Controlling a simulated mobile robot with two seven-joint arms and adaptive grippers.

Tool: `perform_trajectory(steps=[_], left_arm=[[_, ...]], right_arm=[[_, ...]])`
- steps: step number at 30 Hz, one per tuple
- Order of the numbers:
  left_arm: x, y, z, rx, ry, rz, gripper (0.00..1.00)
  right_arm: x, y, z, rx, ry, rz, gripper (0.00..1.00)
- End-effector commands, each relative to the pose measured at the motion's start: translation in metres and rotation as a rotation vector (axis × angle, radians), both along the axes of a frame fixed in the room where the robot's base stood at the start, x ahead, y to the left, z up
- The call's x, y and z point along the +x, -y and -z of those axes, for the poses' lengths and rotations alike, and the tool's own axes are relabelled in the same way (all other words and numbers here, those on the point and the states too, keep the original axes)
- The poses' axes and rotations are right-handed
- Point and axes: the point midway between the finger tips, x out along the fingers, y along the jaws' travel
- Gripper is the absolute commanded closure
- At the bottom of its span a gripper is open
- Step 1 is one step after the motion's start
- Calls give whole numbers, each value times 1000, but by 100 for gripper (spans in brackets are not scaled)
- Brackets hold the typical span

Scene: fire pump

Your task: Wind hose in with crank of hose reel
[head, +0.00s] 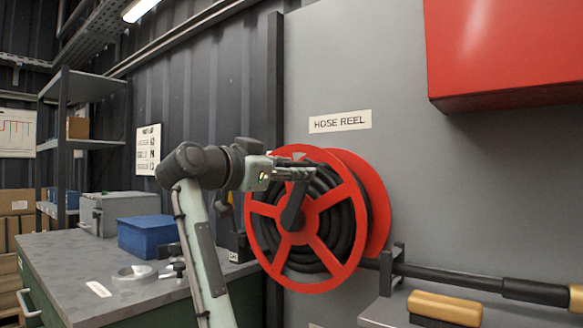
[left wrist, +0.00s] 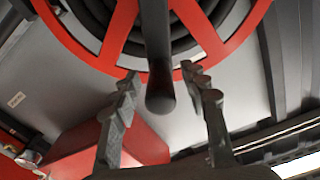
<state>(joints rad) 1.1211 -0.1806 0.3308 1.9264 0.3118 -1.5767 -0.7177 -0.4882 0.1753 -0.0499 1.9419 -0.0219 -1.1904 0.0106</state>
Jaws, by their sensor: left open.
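The hose reel (head: 259,237) is a red spoked wheel on the grey wall, with black hose (head: 343,226) wound on it. Its dark crank (head: 293,210) runs from the hub up to a handle near the top of the wheel. My left gripper (head: 305,173) is at the upper part of the reel, at the crank's outer end. In the left wrist view the crank handle (left wrist: 160,95) lies between the two open fingers (left wrist: 165,85), with gaps on both sides. The red reel rim (left wrist: 215,45) is behind it. My right gripper is not in view.
A nozzle (head: 455,278) extends right from a bracket (head: 390,270) beside the reel. A red cabinet (head: 505,50) hangs at upper right. A workbench (head: 60,262) with a blue box (head: 146,236) stands at left.

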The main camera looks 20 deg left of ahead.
Motion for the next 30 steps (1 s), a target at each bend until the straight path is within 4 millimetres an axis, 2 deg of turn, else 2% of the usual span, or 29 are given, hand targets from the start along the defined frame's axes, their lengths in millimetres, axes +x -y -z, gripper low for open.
perform_trajectory(steps=[5, 6, 16, 30], left_arm=[[0, 0, 0, 0, 0, 0, 56], [0, 0, 0, 0, 0, -1, 58], [0, 0, 0, 0, 1, 0, 99], [0, 0, 2, 19, 6, -1, 100]], right_arm=[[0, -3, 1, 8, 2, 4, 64], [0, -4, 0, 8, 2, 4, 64], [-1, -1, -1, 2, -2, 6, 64], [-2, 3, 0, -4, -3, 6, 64]])
